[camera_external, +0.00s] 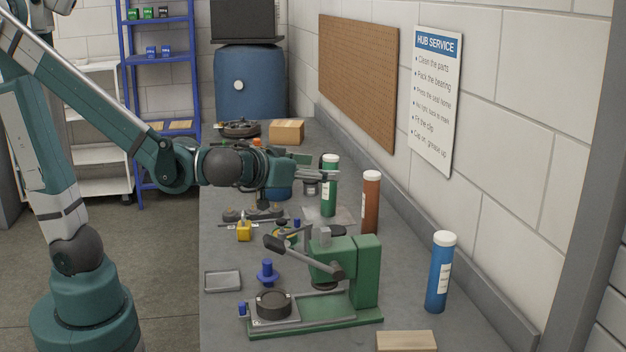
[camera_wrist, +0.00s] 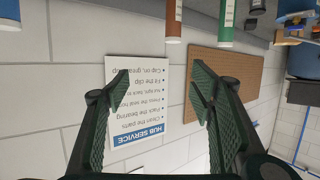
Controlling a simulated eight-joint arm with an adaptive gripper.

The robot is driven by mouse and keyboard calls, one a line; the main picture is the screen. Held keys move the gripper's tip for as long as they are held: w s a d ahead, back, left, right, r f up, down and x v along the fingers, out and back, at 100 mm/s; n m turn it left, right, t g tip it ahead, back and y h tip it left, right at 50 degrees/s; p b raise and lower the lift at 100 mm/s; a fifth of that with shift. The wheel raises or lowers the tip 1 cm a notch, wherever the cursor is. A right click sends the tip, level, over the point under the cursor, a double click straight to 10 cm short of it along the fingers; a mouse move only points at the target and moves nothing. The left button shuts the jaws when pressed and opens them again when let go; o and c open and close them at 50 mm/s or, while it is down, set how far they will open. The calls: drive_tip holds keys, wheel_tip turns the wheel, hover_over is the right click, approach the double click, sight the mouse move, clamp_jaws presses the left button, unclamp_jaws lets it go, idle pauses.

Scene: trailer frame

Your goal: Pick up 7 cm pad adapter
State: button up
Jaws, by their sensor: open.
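I cannot tell for certain which part is the 7 cm pad adapter. A blue flanged part with an upright stem (camera_external: 267,274) stands on the bench beside the green press. Smaller parts, including a yellow one (camera_external: 244,231), lie farther back, partly crowded together. My gripper (camera_external: 312,173) is above the bench, level with the tops of the bottles and pointing toward the wall. In the wrist view its two fingers (camera_wrist: 163,98) are spread apart with nothing between them.
The green press (camera_external: 365,270) stands at the front. Green (camera_external: 329,190), red-brown (camera_external: 371,205) and blue (camera_external: 439,275) capped bottles stand along the right side. A shallow tray (camera_external: 223,289) lies at the left edge. A wooden block (camera_external: 406,341) sits in front.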

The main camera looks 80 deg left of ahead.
drive_tip(key=w+a+n+g+p, duration=0.2)
drive_tip(key=a+g+p, duration=0.15)
drive_tip(key=a, duration=0.85)
drive_tip(key=w+a+n+g+p, duration=0.2)
drive_tip(key=w+a+g, duration=0.15)
drive_tip(key=a, duration=0.85)
drive_tip(key=w+a+n+g+p, duration=0.1)
drive_tip(key=a+n+g+p, duration=0.2)
drive_tip(key=a, duration=0.9)
drive_tip(key=s+a+n+g+h+p, duration=0.1)
drive_tip(key=s+a+h+p, duration=0.3)
drive_tip(key=a, duration=0.9)
drive_tip(key=s+a+n+h, duration=0.15)
drive_tip(key=s+a, duration=0.45)
drive_tip(key=a, duration=0.6)
drive_tip(key=s+a+n+g+h+p, duration=0.1)
drive_tip(key=s+a+h+p, duration=0.3)
drive_tip(key=a, duration=0.9)
drive_tip(key=shift+y, duration=0.65)
drive_tip(key=f, duration=0.6)
drive_tip(key=f+b, duration=0.1)
drive_tip(key=f, duration=1.1)
drive_tip(key=shift+s+d+f, duration=0.15)
drive_tip(key=shift+s+f, duration=0.1)
drive_tip(key=shift+f, duration=0.7)
drive_tip(key=shift+f+b, duration=0.3)
drive_tip(key=shift+f, duration=1)
